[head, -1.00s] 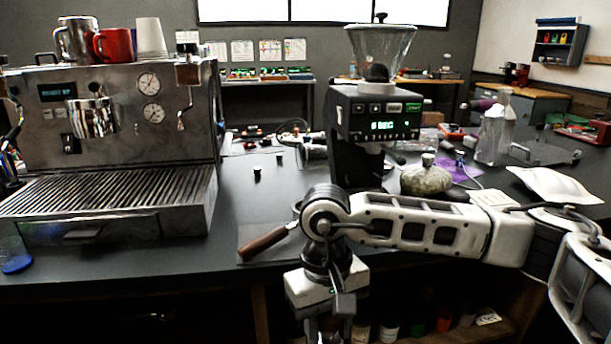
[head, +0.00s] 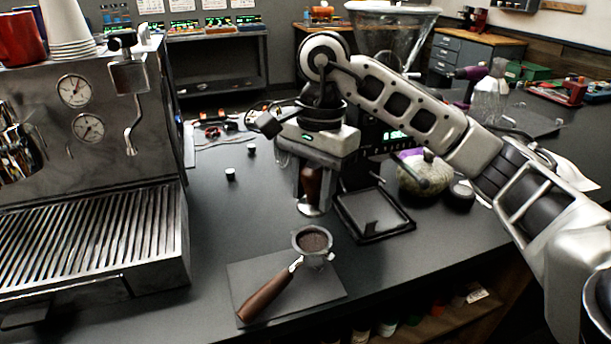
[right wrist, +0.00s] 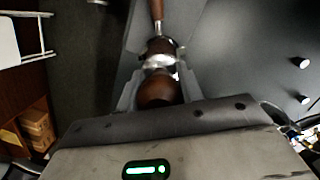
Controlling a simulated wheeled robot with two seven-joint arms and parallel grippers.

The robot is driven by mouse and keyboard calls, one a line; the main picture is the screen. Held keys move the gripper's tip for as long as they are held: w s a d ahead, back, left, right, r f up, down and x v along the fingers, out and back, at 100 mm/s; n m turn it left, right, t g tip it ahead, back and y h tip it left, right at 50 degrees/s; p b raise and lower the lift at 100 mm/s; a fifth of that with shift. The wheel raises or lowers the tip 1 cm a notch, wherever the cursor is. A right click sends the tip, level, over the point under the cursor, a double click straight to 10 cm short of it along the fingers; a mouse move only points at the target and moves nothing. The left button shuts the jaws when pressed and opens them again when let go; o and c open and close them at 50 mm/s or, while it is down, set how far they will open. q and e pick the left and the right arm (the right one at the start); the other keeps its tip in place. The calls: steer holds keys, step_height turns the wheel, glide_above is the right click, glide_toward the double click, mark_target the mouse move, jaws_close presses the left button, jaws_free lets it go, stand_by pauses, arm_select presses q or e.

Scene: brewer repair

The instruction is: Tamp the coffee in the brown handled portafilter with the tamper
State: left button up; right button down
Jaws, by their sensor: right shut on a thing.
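The brown-handled portafilter (head: 268,296) lies on a flat dark mat (head: 318,288) near the counter's front edge. Its basket (head: 313,240) faces up and shows dark brown coffee. My right gripper (head: 311,194) points down, shut on the tamper (head: 311,181), gripped by its brown handle. The tamper's metal base hangs upright above and behind the basket, apart from it. In the right wrist view, the tamper handle (right wrist: 158,92) is between the fingers, and the portafilter's handle (right wrist: 157,10) shows beyond; the tamper hides much of the basket. My left gripper is not in view.
The espresso machine (head: 95,165) stands at the left. The grinder (head: 365,150) is behind my right arm, with a black tray (head: 374,213) in front. A round speckled jar (head: 425,172) stands to the right. Counter between machine and mat is clear.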

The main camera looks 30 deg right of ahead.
mark_target(313, 204)
steer(key=shift+s+f+b, duration=0.15)
steer(key=shift+f+b, duration=0.2)
steer(key=shift+f, duration=0.3)
step_height(313, 204, down, 3)
steer(key=shift+f+b, duration=0.2)
steer(key=shift+b, duration=0.9)
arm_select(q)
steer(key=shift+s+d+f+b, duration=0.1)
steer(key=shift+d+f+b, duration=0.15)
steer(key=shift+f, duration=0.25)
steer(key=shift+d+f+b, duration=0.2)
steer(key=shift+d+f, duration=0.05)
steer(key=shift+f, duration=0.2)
arm_select(e)
steer(key=shift+f, duration=0.8)
arm_select(q)
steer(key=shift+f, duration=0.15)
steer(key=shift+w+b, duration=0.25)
steer(key=shift+b, duration=0.05)
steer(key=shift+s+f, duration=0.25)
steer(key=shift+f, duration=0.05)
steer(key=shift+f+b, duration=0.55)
steer(key=shift+b, duration=0.65)
arm_select(e)
steer(key=shift+f, duration=1.1)
steer(key=c, duration=1.2)
jaws_free()
steer(key=shift+c, duration=0.2)
